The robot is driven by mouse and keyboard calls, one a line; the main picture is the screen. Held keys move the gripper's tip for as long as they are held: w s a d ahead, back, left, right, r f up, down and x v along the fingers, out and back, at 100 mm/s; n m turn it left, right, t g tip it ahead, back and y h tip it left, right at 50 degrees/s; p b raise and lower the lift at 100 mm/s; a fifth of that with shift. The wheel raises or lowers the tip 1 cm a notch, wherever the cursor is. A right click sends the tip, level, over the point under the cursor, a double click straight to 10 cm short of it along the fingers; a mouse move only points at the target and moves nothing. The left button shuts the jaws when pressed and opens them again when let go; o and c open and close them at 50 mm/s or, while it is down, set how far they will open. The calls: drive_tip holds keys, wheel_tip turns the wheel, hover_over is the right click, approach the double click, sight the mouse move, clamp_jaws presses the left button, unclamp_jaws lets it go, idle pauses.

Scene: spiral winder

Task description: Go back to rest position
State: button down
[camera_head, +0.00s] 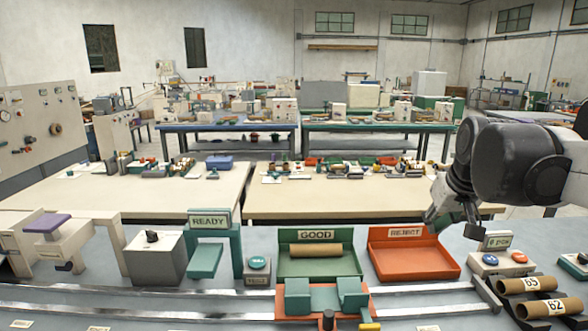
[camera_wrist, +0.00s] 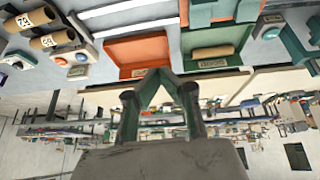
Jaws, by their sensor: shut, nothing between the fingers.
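My gripper (camera_head: 452,222) is raised at the right of the head view, beside the right end of the red REJECT tray (camera_head: 412,262) and above the bench top. In the wrist view my gripper (camera_wrist: 158,80) shows with its fingertips together and nothing between them. That view is upside down, with the bench at the top and the room at the bottom. The green GOOD tray (camera_head: 322,266) holds one brown cardboard tube (camera_head: 315,250). The REJECT tray looks empty. The tube also shows in the wrist view (camera_wrist: 213,52).
Right of the trays stands a button box (camera_head: 504,264) with blue and orange buttons. Numbered tubes (camera_head: 528,284) lie at the far right. A metal rail (camera_head: 140,295) and green blocks (camera_head: 298,296) are in front. The READY stand (camera_head: 209,222) is left. Tables with parts stand behind.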

drive_tip(key=s+a+f, duration=0.5)
drive_tip(key=s, duration=0.4)
drive_tip(key=s+a+f+t, duration=0.1)
drive_tip(key=s+a+f, duration=0.3)
drive_tip(key=s, duration=0.6)
drive_tip(key=shift+s+a+f+t, duration=0.15)
drive_tip(key=shift+a+f+t, duration=0.2)
drive_tip(key=shift+f, duration=0.3)
